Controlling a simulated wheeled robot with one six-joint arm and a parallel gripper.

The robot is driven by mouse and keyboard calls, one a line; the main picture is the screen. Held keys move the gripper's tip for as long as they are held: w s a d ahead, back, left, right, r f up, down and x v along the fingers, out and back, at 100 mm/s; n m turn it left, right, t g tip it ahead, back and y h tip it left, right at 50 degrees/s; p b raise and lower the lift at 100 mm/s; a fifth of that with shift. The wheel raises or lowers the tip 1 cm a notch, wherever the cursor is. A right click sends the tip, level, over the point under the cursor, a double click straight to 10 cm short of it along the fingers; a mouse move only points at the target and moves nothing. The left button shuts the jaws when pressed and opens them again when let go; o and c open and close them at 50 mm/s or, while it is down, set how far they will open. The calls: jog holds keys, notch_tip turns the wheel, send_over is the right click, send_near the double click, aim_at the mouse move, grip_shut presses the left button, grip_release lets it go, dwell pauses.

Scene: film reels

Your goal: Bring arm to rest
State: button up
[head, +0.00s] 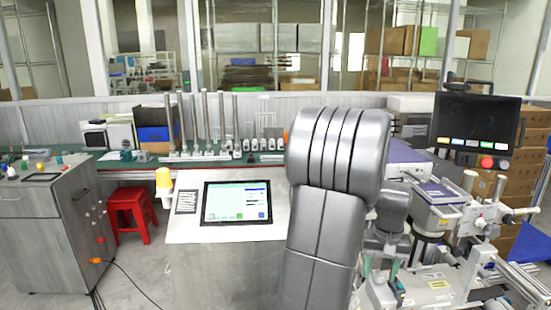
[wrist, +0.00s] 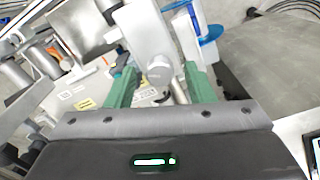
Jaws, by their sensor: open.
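My arm (head: 335,165) is raised in the middle of the head view, its grey links covering part of the machine behind. My gripper (wrist: 162,75) shows in the wrist view with two green fingers spread apart. A pale metal machine part is seen between and beyond the fingers. I cannot tell whether the fingers touch it. I see nothing clearly held.
A steel cabinet with a touchscreen (head: 237,202) and a yellow lamp (head: 164,182) stands left of my arm. Machinery (head: 440,205) and a black monitor (head: 475,122) crowd the right. A red stool (head: 131,212) stands on open floor at left. A green bench runs behind.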

jog(key=shift+r, duration=0.1)
dwell(0.3)
notch_tip(320, 180, up, 13)
jog(key=b, duration=0.1)
notch_tip(320, 180, down, 13)
jog(key=shift+f+p, duration=0.2)
jog(key=shift+p, duration=0.35)
jog(key=n, duration=0.2)
jog(key=shift+r+n, duration=0.1)
jog(key=shift+n, duration=0.2)
jog(key=n, duration=0.4)
jog(key=shift+n+b, duration=0.3)
jog(key=shift+b, duration=0.05)
notch_tip(320, 180, up, 14)
jog(key=shift+b, duration=0.4)
jog(key=shift+s+f+b, duration=0.1)
jog(key=shift+f+b, duration=0.15)
jog(key=shift+b, duration=0.15)
